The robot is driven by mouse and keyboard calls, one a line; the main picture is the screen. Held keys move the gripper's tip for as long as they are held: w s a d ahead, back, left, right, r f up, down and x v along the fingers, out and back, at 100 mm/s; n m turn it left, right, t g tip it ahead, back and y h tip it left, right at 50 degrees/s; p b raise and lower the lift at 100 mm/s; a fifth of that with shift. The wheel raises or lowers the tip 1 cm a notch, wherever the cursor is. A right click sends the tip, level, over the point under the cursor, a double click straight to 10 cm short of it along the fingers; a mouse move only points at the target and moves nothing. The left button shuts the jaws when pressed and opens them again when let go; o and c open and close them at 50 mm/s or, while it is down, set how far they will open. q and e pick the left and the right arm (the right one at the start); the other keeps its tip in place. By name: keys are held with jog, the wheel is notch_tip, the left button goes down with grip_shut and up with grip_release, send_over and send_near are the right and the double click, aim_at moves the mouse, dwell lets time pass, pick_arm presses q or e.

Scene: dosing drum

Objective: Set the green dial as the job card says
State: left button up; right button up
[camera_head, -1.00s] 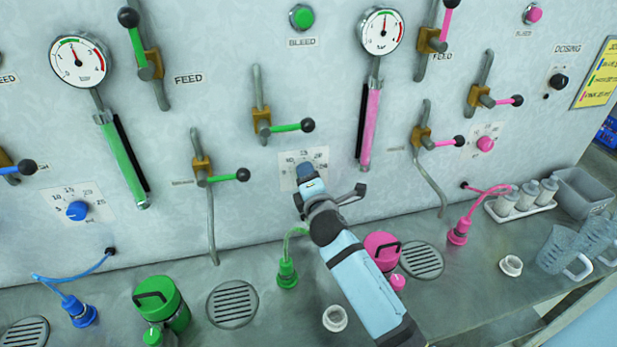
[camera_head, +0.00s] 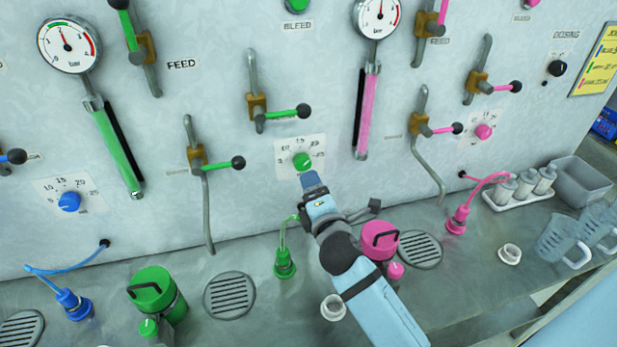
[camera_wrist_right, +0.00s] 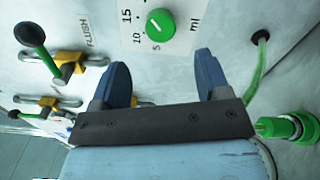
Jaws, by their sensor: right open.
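The green dial (camera_head: 302,161) sits on a white scale plate on the panel, under the green-handled valve. The wrist view shows the green dial (camera_wrist_right: 160,24) with a white pointer line and the numbers 5, 10 and 15 beside it; the exact setting is hard to read. My right gripper (camera_head: 311,181) is just below the dial in the head view, open and apart from it. In the wrist view the two blue fingers of my right gripper (camera_wrist_right: 163,75) have nothing between them. The yellow job card (camera_head: 597,65) is at the far right, its text too small to read. My left gripper is not in view.
A blue dial (camera_head: 69,201) and a pink dial (camera_head: 484,131) flank the green one. Green-handled valve levers (camera_head: 290,113) project nearby. A green plug (camera_head: 285,263), a pink canister (camera_head: 380,241) and a white cup (camera_head: 333,307) stand on the bench below.

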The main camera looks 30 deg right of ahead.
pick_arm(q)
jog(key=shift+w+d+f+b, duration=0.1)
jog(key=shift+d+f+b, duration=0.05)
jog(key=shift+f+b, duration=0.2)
pick_arm(e)
jog(key=v, duration=0.5)
